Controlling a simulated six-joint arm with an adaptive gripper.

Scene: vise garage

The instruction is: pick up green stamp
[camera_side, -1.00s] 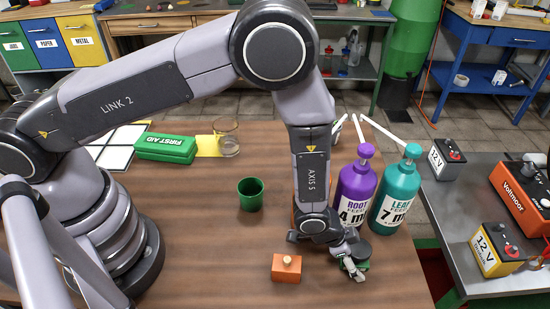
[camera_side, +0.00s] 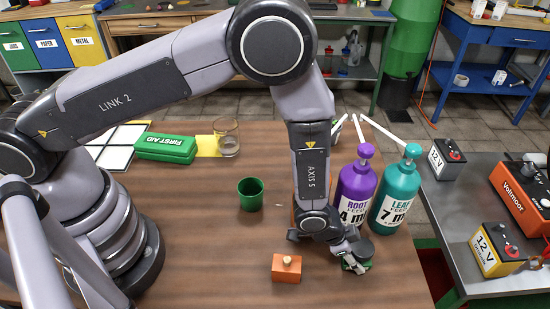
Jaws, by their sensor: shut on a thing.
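The green stamp (camera_side: 361,267) is at the right front of the wooden table, mostly hidden behind my gripper's fingers. My gripper (camera_side: 354,266) points down low over the table and is shut on the green stamp. I cannot tell whether the stamp touches the table.
Purple (camera_side: 355,192) and teal (camera_side: 396,194) pump bottles stand just behind my gripper. A green cup (camera_side: 250,194), green first aid box (camera_side: 166,148) and glass (camera_side: 227,138) stand farther left. An orange object is partly hidden behind my arm. The table's middle is mostly clear.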

